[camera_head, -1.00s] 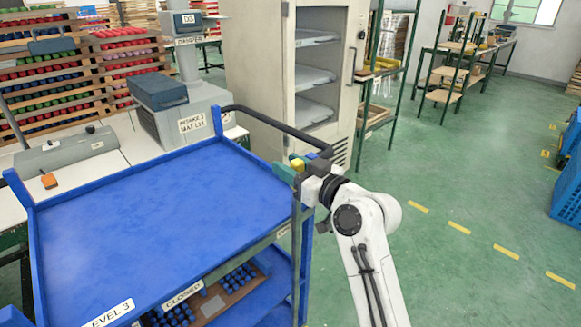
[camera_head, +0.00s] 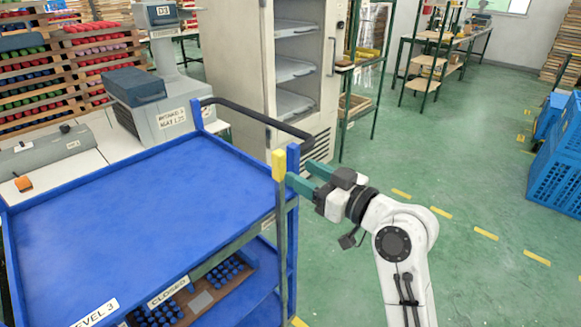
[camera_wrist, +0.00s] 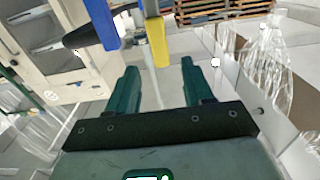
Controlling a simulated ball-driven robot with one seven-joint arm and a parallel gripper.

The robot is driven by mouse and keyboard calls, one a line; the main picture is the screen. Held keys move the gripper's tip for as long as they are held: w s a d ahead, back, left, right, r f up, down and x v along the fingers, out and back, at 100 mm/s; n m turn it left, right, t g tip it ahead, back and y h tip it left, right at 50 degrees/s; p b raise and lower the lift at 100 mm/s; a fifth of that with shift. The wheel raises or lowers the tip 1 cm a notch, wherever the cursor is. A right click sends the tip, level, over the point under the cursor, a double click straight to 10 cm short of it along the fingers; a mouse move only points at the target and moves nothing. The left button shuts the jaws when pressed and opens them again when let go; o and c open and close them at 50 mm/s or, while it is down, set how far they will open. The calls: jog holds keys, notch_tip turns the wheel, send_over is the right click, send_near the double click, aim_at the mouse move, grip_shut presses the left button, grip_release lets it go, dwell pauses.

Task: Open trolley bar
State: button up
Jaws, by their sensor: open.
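The trolley bar is a grey-green frame (camera_head: 281,240) along the right side of the blue trolley (camera_head: 140,215), with a yellow upright tip (camera_head: 279,165) at the corner. A label (camera_head: 168,291) on its side reads CLOSED. My gripper (camera_head: 309,178) is open, with teal fingers, just right of the yellow tip and the blue corner post (camera_head: 293,160). In the wrist view the yellow tip (camera_wrist: 157,42) shows beyond and between the open fingers (camera_wrist: 160,80), with nothing held. The blue post (camera_wrist: 100,25) is left of it.
A black handle rail (camera_head: 250,118) runs along the trolley's far end. A pale cabinet with shelves (camera_head: 270,60) stands behind. Blue crates (camera_head: 558,165) stand at the right. Green floor (camera_head: 470,200) between them is open.

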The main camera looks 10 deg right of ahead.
jog(key=shift+s+d, duration=0.3)
jog(key=shift+s, duration=0.2)
